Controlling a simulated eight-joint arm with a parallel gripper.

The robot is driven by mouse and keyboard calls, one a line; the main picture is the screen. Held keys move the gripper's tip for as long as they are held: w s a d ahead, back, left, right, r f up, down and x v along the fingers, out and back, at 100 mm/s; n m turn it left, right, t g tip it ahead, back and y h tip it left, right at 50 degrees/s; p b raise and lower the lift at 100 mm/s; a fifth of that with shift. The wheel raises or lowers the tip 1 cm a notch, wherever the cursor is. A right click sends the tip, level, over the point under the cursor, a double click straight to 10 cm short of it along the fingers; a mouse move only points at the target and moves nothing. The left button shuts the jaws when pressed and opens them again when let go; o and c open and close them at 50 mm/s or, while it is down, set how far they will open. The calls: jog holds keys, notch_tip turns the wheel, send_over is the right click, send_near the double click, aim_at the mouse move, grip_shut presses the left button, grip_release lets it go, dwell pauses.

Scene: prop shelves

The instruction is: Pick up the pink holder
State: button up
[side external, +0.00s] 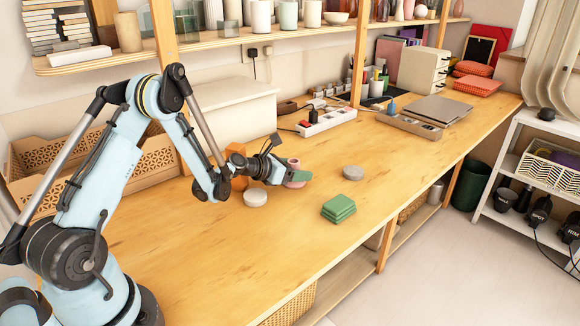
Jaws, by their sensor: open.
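The pink holder (295,184) stands on the wooden table, a small round piece partly hidden by my gripper. The jaws are open. A finger covers part of the holder's front, and I cannot tell whether the fingers touch it.
A white round disc (255,197) and an orange block (235,152) lie close to my gripper. A grey disc (353,172) and a green stacked block (339,209) lie to the right. The table's front is clear; a shelf (215,42) hangs behind.

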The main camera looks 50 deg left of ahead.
jog(key=shift+w+f, duration=0.15)
jog(key=shift+w, duration=0.25)
jog(key=c, duration=1.2)
jog(key=shift+o, duration=0.2)
